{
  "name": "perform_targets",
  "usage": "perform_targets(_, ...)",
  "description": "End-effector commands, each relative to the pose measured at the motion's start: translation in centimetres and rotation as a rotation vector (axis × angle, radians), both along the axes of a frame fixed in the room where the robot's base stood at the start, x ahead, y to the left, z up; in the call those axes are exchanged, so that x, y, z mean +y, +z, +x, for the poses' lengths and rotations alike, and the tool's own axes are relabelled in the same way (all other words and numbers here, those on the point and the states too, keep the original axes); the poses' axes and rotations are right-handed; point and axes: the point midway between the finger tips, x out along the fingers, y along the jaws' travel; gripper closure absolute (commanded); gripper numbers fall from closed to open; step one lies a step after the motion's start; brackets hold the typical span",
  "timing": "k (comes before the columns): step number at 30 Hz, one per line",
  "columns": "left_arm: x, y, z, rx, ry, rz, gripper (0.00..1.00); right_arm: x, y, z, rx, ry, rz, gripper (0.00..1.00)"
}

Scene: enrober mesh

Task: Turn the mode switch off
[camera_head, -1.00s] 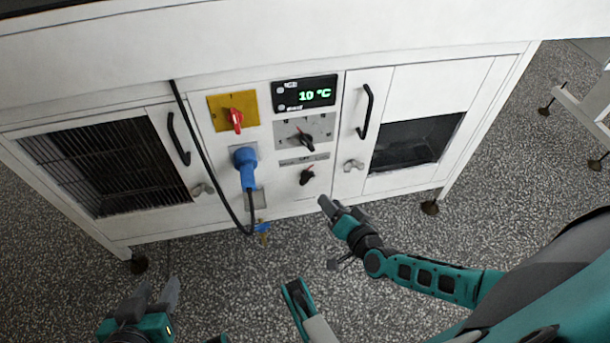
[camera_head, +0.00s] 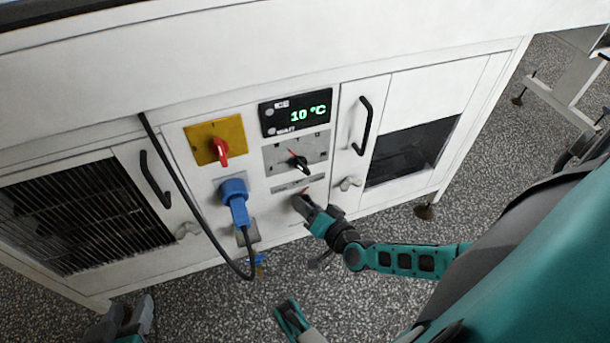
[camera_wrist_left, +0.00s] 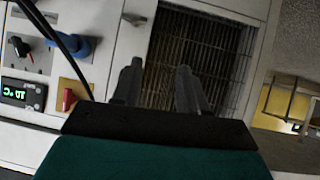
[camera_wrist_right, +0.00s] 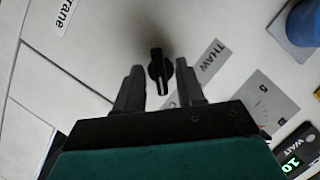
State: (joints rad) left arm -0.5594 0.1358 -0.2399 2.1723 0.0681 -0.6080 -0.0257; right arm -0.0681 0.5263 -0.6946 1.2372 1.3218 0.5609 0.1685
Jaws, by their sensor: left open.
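The control panel carries a lower black knob (camera_wrist_right: 158,70) beside a strip lettered THAW (camera_wrist_right: 207,62). I cannot tell for certain which knob is the mode switch. My right gripper (camera_wrist_right: 158,77) is open, with its fingers on either side of the lower knob; contact cannot be made out. In the head view my right gripper (camera_head: 304,206) covers most of that knob. An upper black knob (camera_head: 299,163) sits on a grey plate above it. My left gripper (camera_head: 128,314) is open and empty at the lower left; the left wrist view shows its fingers (camera_wrist_left: 158,80) before a grille.
A red switch (camera_head: 221,152) on a yellow plate and a blue plug (camera_head: 235,200) with a hanging black cable (camera_head: 192,186) are left of the knobs. A display (camera_head: 300,114) reads 10 °C. Doors with black handles (camera_head: 363,126) flank the panel.

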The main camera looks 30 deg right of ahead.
Motion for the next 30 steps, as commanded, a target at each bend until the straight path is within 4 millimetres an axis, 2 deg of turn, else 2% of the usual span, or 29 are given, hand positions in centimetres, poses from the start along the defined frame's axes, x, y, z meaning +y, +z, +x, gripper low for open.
perform_targets(2, 0.0, 0.0, 0.0, 0.001, 0.000, -0.001, 0.57, 0.0, 0.0, 0.0, 0.000, 0.000, 0.000, 0.62)
perform_targets(14, 0.0, -0.4, -0.6, 0.015, 0.001, 0.000, 0.57, 0.0, 0.0, 0.0, 0.000, 0.000, 0.000, 0.98)
perform_targets(23, 0.1, 0.6, -0.5, 0.010, 0.005, 0.000, 0.57, 0.1, 0.3, 0.0, 0.011, -0.002, -0.040, 0.98)
perform_targets(30, 0.8, 2.4, -0.3, -0.003, 0.021, 0.007, 0.57, 0.2, 0.7, 0.0, 0.047, -0.003, -0.176, 0.98)
